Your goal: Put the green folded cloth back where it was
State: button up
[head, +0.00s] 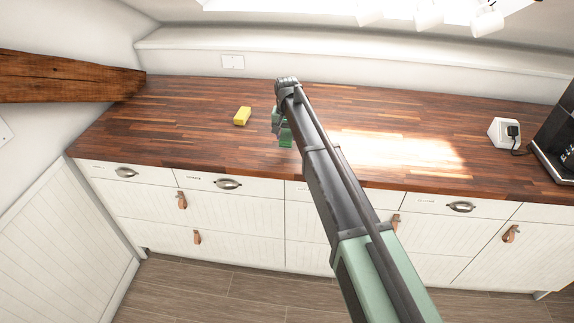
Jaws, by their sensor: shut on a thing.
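The green folded cloth (286,141) is in the head view, at the middle of the wooden worktop and left of the sunlit patch. My gripper (280,127) is shut on it. My arm and wrist hide part of the cloth and most of the fingers. I cannot tell whether the cloth touches the worktop or hangs just above it.
A yellow block (242,116) lies on the wooden worktop (180,125), left of my gripper. A white socket box with a black plug (505,132) and a dark appliance (556,135) stand at the right. A wooden beam (65,78) juts in at left. The worktop's left part is clear.

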aim_at(287, 153)
notch_tip(287, 153, down, 7)
jog(key=b, duration=0.4)
jog(key=shift+r+b, duration=0.2)
jog(key=shift+b, duration=0.15)
jog(key=shift+r, duration=0.3)
jog(key=shift+c, duration=0.2)
jog(key=shift+f, duration=0.1)
jog(key=o, duration=0.9)
notch_tip(287, 153, up, 12)
jog(key=p, duration=1.2)
jog(key=shift+r+p, duration=0.25)
jog(key=shift+p, duration=0.15)
jog(key=shift+f, duration=0.1)
